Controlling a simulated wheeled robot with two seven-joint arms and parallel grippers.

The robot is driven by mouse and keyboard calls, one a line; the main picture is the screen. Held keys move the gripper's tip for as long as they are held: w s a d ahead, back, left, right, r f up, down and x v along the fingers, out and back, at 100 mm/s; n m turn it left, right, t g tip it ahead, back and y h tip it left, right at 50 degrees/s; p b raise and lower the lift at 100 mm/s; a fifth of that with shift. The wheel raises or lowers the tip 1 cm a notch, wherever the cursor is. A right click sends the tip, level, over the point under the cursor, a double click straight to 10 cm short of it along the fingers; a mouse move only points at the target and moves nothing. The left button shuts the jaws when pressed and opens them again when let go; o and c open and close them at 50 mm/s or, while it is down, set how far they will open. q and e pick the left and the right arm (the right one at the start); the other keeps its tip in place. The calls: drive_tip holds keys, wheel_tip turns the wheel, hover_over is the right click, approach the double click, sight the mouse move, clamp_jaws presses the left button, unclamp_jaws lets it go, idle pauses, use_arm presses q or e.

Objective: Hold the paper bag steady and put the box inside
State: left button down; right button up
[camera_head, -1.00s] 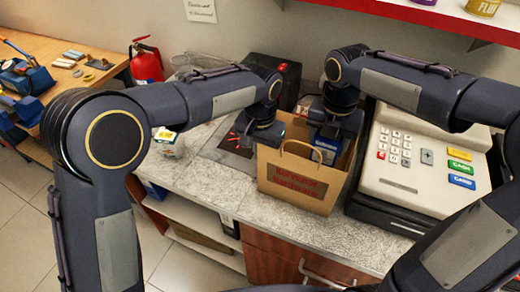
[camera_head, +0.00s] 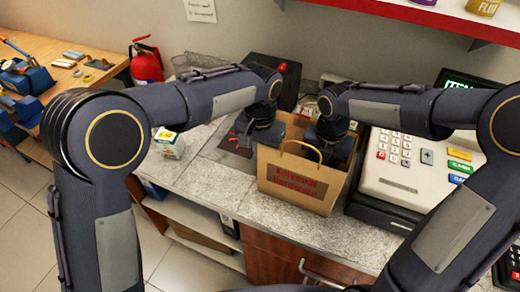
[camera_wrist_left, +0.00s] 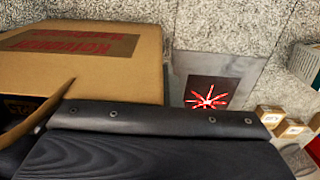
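The brown paper bag (camera_head: 275,182), with red print and a looped handle, stands upright and open on the counter. My left gripper (camera_head: 262,137) is at the bag's left rim; its fingers are hidden, so I cannot tell whether it grips the bag. In the left wrist view the bag (camera_wrist_left: 120,75) fills the upper left, beside my dark gripper body. My right gripper (camera_head: 328,150) is lowered into the bag's opening, its fingers hidden. The blue box is not visible now; the bag's front and my right gripper block the view inside.
The cash register (camera_head: 400,180) stands close to the bag's right. A small white-and-yellow carton (camera_head: 168,143) sits on the left of the counter. A dark mat with a red star (camera_wrist_left: 210,93) lies beside the bag. The counter in front (camera_head: 245,205) is bare.

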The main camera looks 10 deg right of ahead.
drive_tip(key=shift+f, duration=0.5)
drive_tip(key=o, duration=1.2)
wheel_tip(320, 180, up, 12)
use_arm(q)
drive_tip(key=c, duration=1.6)
unclamp_jaws()
